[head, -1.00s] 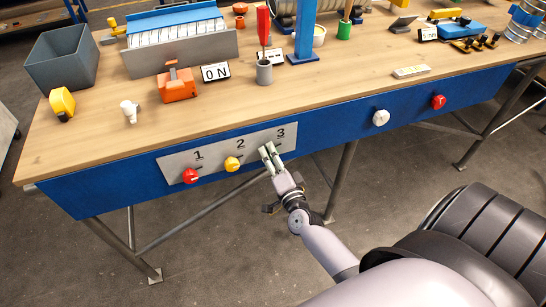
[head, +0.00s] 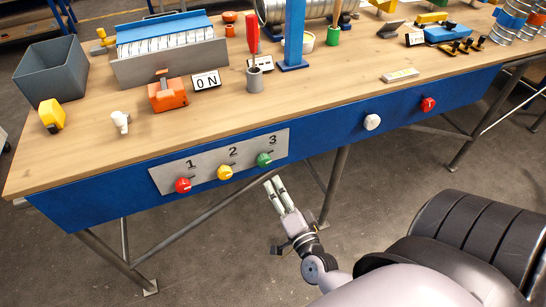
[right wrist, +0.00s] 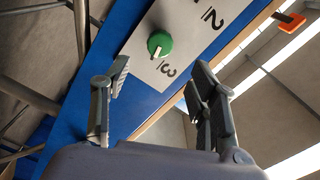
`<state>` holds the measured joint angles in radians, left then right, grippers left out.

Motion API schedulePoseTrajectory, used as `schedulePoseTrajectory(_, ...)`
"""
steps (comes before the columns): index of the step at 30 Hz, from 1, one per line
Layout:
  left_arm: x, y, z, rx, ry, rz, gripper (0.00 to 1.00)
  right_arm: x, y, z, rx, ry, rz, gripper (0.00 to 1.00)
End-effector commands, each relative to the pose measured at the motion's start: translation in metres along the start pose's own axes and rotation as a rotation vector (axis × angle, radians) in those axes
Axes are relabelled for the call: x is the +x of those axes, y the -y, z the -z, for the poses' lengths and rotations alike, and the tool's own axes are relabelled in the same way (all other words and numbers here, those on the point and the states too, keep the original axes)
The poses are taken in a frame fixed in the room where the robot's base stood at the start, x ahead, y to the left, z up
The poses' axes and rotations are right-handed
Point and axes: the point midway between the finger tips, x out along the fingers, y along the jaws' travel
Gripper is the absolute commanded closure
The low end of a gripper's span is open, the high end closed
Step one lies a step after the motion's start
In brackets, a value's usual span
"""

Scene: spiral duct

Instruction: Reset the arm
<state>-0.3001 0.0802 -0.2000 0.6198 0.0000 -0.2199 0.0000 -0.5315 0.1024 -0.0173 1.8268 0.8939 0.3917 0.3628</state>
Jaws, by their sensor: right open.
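My right gripper (head: 275,188) is in front of and below the blue front of the workbench, just under the green knob (head: 264,159) marked 3. In the right wrist view its two fingers (right wrist: 160,90) are apart and empty, with the green knob (right wrist: 160,44) ahead between and above them. The knob has a pale pointer and sits on a grey panel (head: 205,168). The gripper is apart from the knob. My left gripper is in neither view.
The panel also bears a red knob (head: 183,185) and a yellow knob (head: 225,172). A white button (head: 372,122) and a red button (head: 428,104) are further right. An orange device (head: 167,95) stands on the wooden top. The floor before the bench is clear.

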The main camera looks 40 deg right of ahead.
Motion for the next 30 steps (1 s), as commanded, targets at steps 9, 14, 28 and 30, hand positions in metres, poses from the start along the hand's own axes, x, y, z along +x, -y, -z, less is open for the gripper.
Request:
schedulePoseTrajectory(9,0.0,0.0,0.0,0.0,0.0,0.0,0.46,-0.016,0.0,0.0,0.0,0.0,0.001,0.46)
schedulePoseTrajectory(14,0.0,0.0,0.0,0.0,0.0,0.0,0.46,-0.015,0.0,0.0,0.0,0.0,0.001,0.46)
schedulePoseTrajectory(28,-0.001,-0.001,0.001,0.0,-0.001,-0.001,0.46,-0.02,-0.038,-0.033,-0.111,0.099,-0.063,0.46)
schedulePoseTrajectory(30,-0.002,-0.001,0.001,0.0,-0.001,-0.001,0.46,-0.029,-0.071,-0.06,-0.206,0.188,-0.114,0.46)
